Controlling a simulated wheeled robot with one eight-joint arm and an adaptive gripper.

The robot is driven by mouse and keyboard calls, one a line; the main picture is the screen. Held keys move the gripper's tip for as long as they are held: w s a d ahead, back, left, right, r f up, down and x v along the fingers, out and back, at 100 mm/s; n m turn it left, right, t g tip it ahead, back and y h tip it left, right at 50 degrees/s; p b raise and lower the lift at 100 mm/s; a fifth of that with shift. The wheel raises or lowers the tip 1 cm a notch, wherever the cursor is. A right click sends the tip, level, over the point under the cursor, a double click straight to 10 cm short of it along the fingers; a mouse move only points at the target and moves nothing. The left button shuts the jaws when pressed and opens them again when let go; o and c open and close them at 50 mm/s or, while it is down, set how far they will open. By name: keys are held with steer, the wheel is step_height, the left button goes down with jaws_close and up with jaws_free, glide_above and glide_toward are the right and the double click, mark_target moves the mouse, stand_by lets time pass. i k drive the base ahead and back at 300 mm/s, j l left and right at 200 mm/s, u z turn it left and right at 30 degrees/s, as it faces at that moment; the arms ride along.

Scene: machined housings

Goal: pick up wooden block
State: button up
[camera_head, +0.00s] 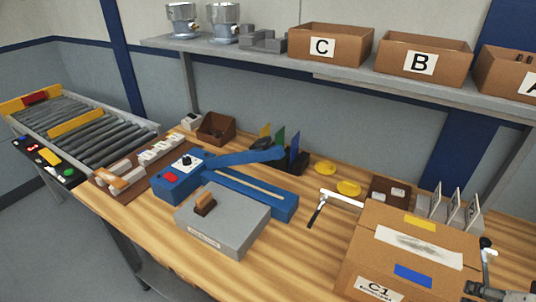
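A small wooden block (204,203), tan on top and dark brown at the base, sits on the grey box (235,221) near the front of the workbench. It looks like a stamp or handle, and I cannot tell whether it is loose or fixed. Other tan pieces (120,181) lie in the brown rack (110,190) at the bench's left end.
A blue sealing device (232,186) with a long arm stands just behind the grey box. A large cardboard carton (405,250) stands at the right.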

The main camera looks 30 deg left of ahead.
mark_target(205, 203)
steer(key=u, duration=1.95)
steer(key=z, duration=1.05)
steer(key=i+j, duration=0.15)
steer(key=j, duration=0.35)
steer(key=i+j+z, duration=0.1)
steer(key=j, duration=0.45)
steer(key=i+j+z, duration=0.1)
steer(key=j, duration=0.4)
steer(key=i+j, duration=0.1)
steer(key=j, duration=0.45)
steer(key=i+j+z, duration=0.1)
steer(key=j, duration=0.4)
